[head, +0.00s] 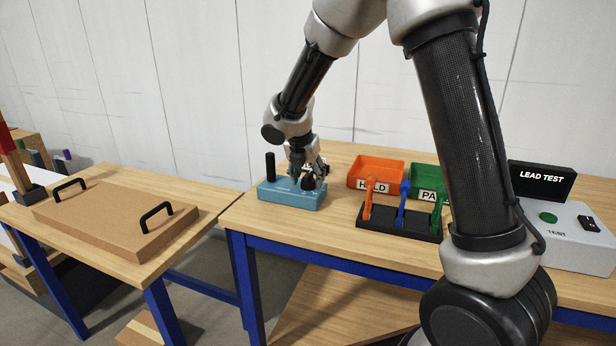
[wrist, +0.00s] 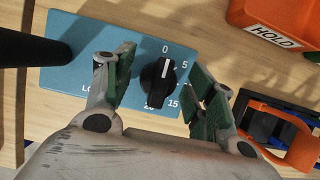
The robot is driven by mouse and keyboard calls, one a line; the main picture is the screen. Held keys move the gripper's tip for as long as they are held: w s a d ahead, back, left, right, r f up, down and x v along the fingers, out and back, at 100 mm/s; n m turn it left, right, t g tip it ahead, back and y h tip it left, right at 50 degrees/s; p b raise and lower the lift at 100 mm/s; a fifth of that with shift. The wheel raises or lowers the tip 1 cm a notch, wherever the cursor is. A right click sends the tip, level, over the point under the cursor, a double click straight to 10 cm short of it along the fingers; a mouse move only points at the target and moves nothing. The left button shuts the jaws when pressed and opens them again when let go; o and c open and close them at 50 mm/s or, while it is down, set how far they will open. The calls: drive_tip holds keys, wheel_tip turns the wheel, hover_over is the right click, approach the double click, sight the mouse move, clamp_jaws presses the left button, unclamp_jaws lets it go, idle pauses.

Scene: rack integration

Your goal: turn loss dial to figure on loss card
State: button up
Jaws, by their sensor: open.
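The blue box (head: 290,196) sits on the right-hand bench and also shows in the wrist view (wrist: 70,75). Its black loss dial (wrist: 158,84) has a white pointer line directed up at about the 0 mark. The figures 0, 5 and 15 are readable; others are partly covered. My gripper (wrist: 164,78) is open, with one green-padded finger on each side of the dial and a gap to each. In the head view my gripper (head: 307,176) is low over the box's right part. I cannot make out the loss card or its figure.
A black upright post (head: 270,167) stands at the box's left end. To the right are an orange HOLD tray (head: 375,168), a green tray (head: 424,177) and a black rack (head: 398,222) with coloured pieces. A grey LEAD TEST unit (head: 575,235) stands far right.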

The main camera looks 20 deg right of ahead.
drive_tip(key=shift+f, duration=0.1)
drive_tip(key=c, duration=1)
drive_tip(key=shift+o, duration=0.2)
drive_tip(key=shift+m, duration=0.4)
drive_tip(key=m+g, duration=0.1)
drive_tip(key=m, duration=0.1)
drive_tip(key=m+g+h, duration=0.1)
drive_tip(key=m, duration=0.2)
drive_tip(key=shift+m, duration=0.3)
drive_tip(key=m+g, duration=0.1)
drive_tip(key=m, duration=0.2)
drive_tip(key=m+g, duration=0.1)
drive_tip(key=m, duration=0.2)
drive_tip(key=shift+g+h, duration=0.3)
drive_tip(key=shift+h, duration=0.1)
drive_tip(key=o, duration=1)
drive_tip(key=shift+c, duration=0.2)
